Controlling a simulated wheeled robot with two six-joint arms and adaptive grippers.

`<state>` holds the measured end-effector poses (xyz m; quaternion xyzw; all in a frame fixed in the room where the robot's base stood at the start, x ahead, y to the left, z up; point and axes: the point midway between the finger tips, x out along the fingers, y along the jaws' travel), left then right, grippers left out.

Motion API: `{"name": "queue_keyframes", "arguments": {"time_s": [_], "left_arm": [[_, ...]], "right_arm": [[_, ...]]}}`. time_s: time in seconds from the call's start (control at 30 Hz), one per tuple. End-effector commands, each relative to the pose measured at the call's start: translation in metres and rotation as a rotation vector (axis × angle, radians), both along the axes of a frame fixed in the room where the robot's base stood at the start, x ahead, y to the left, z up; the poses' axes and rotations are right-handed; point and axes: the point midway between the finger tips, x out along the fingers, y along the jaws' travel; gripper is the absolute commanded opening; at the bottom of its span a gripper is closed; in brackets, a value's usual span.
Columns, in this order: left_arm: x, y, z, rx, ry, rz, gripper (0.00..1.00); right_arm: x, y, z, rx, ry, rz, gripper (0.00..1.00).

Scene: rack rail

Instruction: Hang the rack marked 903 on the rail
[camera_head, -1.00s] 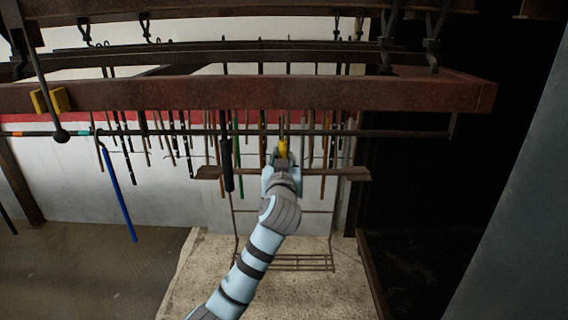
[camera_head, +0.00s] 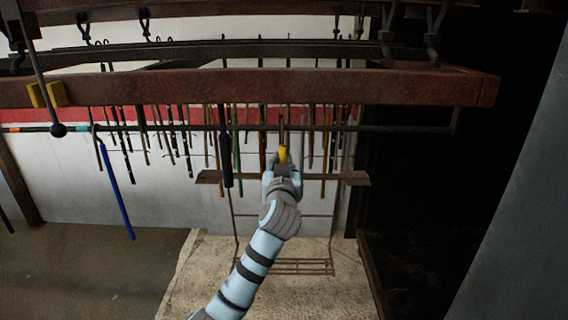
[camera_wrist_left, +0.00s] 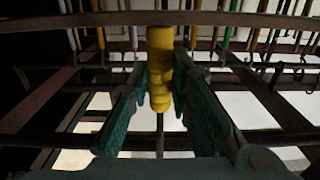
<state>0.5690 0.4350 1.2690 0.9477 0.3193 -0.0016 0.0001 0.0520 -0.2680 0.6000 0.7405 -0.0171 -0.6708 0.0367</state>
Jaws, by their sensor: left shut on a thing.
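My left gripper (camera_head: 283,171) is shut on a yellow grip (camera_head: 283,154) near the middle of the head view. The yellow grip also shows upright between the green-padded fingers (camera_wrist_left: 166,100) in the left wrist view. A thin wire rack (camera_head: 285,215) with a lower shelf (camera_head: 290,267) and a brown crossbar (camera_head: 345,178) hangs below and behind the gripper. It appears to belong to the yellow grip, but the join is hidden. No number can be read. The thin dark rail (camera_head: 390,129) runs across, above the grip. I cannot tell whether the grip's hook touches it. My right gripper is out of view.
A rusty red beam (camera_head: 400,90) runs above the rail. A blue rod (camera_head: 117,190) and a black-gripped rod (camera_head: 228,160) hang nearby. Many coloured rods hang behind, before a white wall. A pale platform (camera_head: 200,275) lies below.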

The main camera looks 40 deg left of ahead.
Motion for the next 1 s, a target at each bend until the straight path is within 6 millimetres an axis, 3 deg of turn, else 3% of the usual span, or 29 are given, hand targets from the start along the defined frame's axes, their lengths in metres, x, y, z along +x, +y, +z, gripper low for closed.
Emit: {"name": "queue_keyframes", "arguments": {"time_s": [0.8,0.83,0.97,1.0], "left_arm": [[-0.0001,-0.0001,-0.0044,0.002,-0.002,0.000,0.00],[-0.0001,-0.0001,-0.0045,0.002,-0.002,0.000,0.20],[-0.0001,-0.0001,-0.0042,0.001,-0.002,0.000,0.41],[-0.0001,-0.0001,-0.0042,0.001,-0.002,0.000,0.42]], "right_arm": [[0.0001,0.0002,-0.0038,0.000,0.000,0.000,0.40],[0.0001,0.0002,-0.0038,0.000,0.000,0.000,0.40],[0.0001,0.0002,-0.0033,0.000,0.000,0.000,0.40],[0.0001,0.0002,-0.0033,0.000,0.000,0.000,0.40]]}}
